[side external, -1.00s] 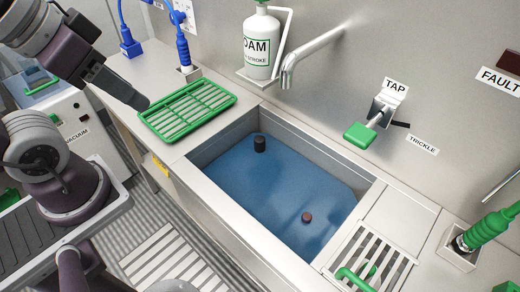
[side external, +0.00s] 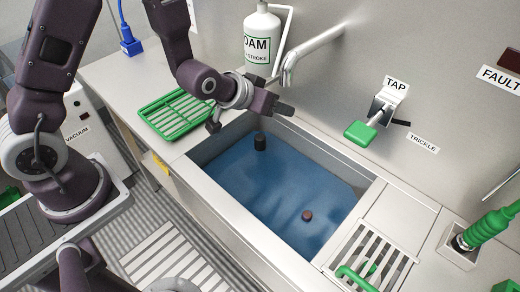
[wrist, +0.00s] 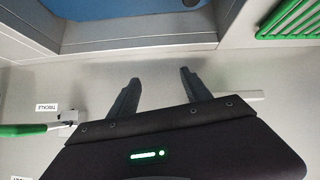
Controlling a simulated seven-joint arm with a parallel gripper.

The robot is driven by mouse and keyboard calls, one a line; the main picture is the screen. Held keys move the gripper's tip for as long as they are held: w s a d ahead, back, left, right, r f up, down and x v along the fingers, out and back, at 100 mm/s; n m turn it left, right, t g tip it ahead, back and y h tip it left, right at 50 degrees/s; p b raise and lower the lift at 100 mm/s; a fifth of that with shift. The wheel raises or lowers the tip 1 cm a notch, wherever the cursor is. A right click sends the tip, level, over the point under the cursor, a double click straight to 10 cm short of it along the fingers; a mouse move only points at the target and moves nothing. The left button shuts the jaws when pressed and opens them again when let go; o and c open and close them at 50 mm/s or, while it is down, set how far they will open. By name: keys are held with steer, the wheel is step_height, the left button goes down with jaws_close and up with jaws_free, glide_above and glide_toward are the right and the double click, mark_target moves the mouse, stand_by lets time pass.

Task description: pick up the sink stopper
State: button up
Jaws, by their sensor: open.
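The sink (side external: 230,225) holds blue water. Two small things stand in it: a dark cylinder (side external: 260,143) near the back left and a brown round knob (side external: 307,216) near the front right. I cannot tell for certain which is the sink stopper. My gripper (side external: 288,109) is above the sink's back left edge, near the spout, well above the water and apart from both things. In the wrist view my gripper (wrist: 160,78) is open, with nothing between its fingers.
The spout (side external: 305,52) and foam bottle (side external: 262,40) are close behind my gripper. A green rack (side external: 165,122) lies left of the sink, partly behind my arm. The green tap lever (side external: 360,134) juts from the wall. A slatted drainer (side external: 385,250) is at the right.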

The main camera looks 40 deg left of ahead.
step_height(320, 180, down, 5)
steer(key=a+y, duration=0.1)
steer(key=t+y, duration=0.2)
steer(key=t, duration=0.1)
glide_above(257, 140)
step_height(257, 140, down, 4)
steer(key=f, duration=0.1)
steer(key=shift+n, duration=0.3)
steer(key=f, duration=0.6)
steer(key=shift+s+f, duration=0.2)
steer(key=x, duration=0.5)
steer(key=shift+r, duration=0.1)
jaws_close()
